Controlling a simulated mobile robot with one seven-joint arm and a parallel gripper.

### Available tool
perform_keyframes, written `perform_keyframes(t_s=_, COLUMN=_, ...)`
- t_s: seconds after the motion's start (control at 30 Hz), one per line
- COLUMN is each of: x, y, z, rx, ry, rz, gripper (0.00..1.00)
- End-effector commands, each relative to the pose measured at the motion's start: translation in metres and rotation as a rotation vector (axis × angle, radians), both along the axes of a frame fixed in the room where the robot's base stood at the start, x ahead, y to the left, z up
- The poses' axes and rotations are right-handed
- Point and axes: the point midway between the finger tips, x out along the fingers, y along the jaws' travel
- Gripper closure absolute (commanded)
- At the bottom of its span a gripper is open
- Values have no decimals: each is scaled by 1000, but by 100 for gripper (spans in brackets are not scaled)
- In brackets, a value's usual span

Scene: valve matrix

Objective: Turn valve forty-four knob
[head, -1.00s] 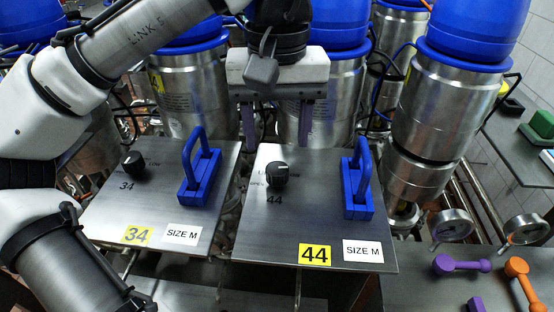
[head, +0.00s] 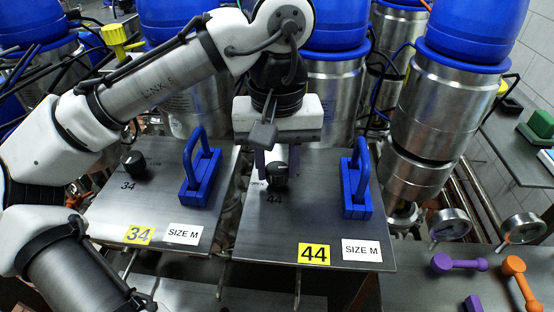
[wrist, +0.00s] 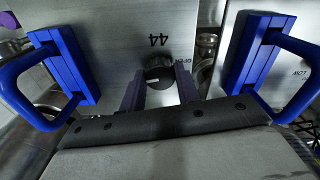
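The valve 44 knob (head: 278,174) is a small black round knob on the metal panel marked 44 (head: 320,225). In the wrist view the knob (wrist: 158,74) shows between the ends of the two purple-grey fingers, with a white pointer line on its face. My gripper (head: 277,172) is above the knob, its fingers pointing down on either side of it. In the wrist view my gripper (wrist: 160,92) is open, with gaps between the knob and both fingers. Part of the knob and its printed marks are hidden by the gripper.
A blue handle (head: 357,185) stands right of the knob. Another blue handle (head: 200,172) stands to its left on the panel marked 34 (head: 115,215), with the valve 34 knob (head: 134,163). Steel canisters with blue tops (head: 468,40) rise behind. Purple and orange tools lie at right.

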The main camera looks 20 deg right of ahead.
Motion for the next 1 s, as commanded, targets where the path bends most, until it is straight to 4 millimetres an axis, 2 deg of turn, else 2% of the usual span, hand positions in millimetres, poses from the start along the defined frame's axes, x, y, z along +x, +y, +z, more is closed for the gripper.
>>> perform_keyframes(t_s=0.03, x=0, y=0, z=0, rx=0, ry=0, rz=0, gripper=84)
perform_keyframes(t_s=0.1, x=0, y=0, z=0, rx=-1, ry=0, rz=0, gripper=91)
perform_keyframes(t_s=0.47, x=0, y=0, z=2, rx=-1, ry=0, rz=-70, gripper=91)
perform_keyframes(t_s=1.0, x=0, y=0, z=2, rx=-1, ry=0, rz=-518, gripper=91)
